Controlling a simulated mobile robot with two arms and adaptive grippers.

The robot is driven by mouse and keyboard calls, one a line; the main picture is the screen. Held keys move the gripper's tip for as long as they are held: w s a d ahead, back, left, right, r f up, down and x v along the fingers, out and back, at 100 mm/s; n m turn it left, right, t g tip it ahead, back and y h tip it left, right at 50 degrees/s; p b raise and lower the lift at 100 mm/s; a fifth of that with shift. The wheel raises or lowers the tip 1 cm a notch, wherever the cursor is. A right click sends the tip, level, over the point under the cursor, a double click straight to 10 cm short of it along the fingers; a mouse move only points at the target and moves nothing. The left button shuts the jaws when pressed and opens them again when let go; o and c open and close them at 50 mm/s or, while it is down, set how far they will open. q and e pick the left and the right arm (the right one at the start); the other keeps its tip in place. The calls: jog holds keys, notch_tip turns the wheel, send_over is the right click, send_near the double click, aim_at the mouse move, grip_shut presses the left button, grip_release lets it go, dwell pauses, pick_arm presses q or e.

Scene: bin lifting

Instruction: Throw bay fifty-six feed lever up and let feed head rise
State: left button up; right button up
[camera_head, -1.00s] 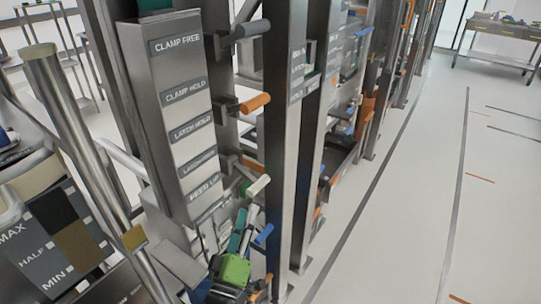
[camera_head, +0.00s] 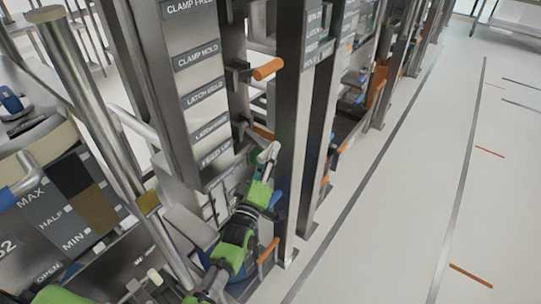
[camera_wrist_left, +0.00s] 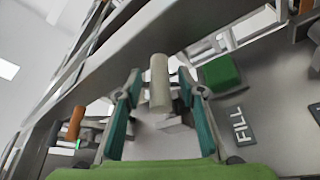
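The pale-handled lever (camera_head: 268,152) sticks out of the bay post beside the lowest label (camera_head: 215,153) of the grey label column. My left gripper (camera_head: 264,170) is just below and against it, its fingers small and partly hidden in the head view. In the left wrist view my left gripper (camera_wrist_left: 158,78) is open, with teal pads spread on both sides of the pale cylindrical handle (camera_wrist_left: 159,92). Gaps show between handle and pads. A green block (camera_wrist_left: 220,73) sits right of the handle. The feed head cannot be made out. My right gripper is not in view.
An orange-handled lever (camera_head: 268,68) is above on the same bay, and another orange handle (camera_head: 268,250) is low beside my arm. A steel post (camera_head: 292,130) stands close right of the gripper. A "FILL" label (camera_wrist_left: 240,125) shows in the wrist view. The floor at right is clear.

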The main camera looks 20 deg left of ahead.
pick_arm(q)
jog(key=shift+x, duration=1.05)
grip_shut()
jog(key=shift+r, duration=0.1)
